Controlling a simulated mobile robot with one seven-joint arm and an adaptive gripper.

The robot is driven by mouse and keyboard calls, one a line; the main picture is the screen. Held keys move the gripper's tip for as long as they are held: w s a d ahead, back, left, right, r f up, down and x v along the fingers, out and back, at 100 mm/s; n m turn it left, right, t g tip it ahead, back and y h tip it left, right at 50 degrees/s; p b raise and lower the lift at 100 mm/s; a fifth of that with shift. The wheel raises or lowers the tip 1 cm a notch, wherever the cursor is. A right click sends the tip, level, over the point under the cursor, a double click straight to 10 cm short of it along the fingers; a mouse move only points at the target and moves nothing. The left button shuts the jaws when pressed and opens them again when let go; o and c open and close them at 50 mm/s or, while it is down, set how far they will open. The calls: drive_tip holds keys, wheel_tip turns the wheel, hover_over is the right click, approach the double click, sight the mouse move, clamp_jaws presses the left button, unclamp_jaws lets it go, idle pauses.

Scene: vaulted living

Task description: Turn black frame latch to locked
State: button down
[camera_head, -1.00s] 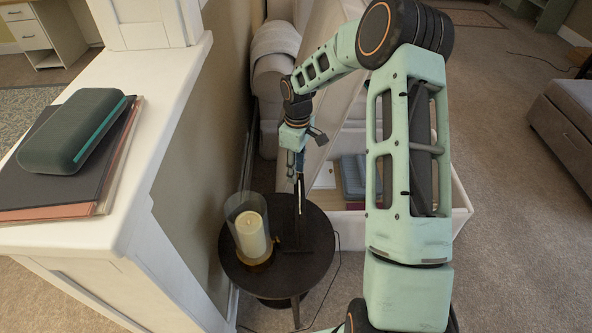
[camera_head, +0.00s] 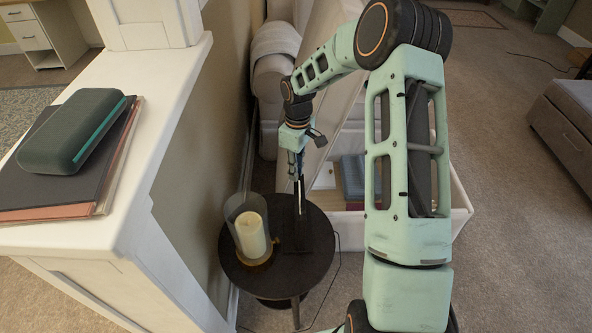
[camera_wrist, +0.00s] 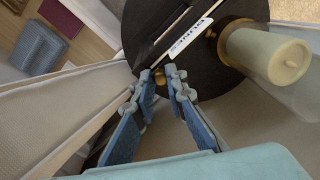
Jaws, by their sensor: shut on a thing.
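The black frame (camera_head: 302,218) stands edge-on on a small dark round table (camera_head: 318,258). In the wrist view the frame (camera_wrist: 154,47) shows as a thin dark edge beside a white lettered strip (camera_wrist: 186,32). My gripper (camera_head: 298,179) is above the frame's top. In the wrist view my gripper's blue fingertips (camera_wrist: 157,73) are closed around a small brass piece (camera_wrist: 159,77) at the frame, which looks like the latch. The fingertips hide most of it, so its turn position cannot be told.
A cream candle (camera_head: 251,234) in a glass cylinder stands close left of the frame; it also shows in the wrist view (camera_wrist: 264,56). A white ledge (camera_head: 120,232) with a green case (camera_head: 72,130) is at left. A pale open box (camera_head: 352,228) stands right of the table.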

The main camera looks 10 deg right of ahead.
drive_tip(key=m+b, duration=0.1)
drive_tip(key=m, duration=0.3)
drive_tip(key=shift+m, duration=0.3)
drive_tip(key=m, duration=0.4)
drive_tip(key=shift+m+b, duration=0.3)
drive_tip(key=shift+b, duration=0.05)
drive_tip(key=m, duration=0.4)
drive_tip(key=shift+t, duration=0.3)
drive_tip(key=shift+m, duration=2.1)
drive_tip(key=c, duration=1.9)
unclamp_jaws()
drive_tip(key=shift+s, duration=0.1)
drive_tip(key=shift+c, duration=0.2)
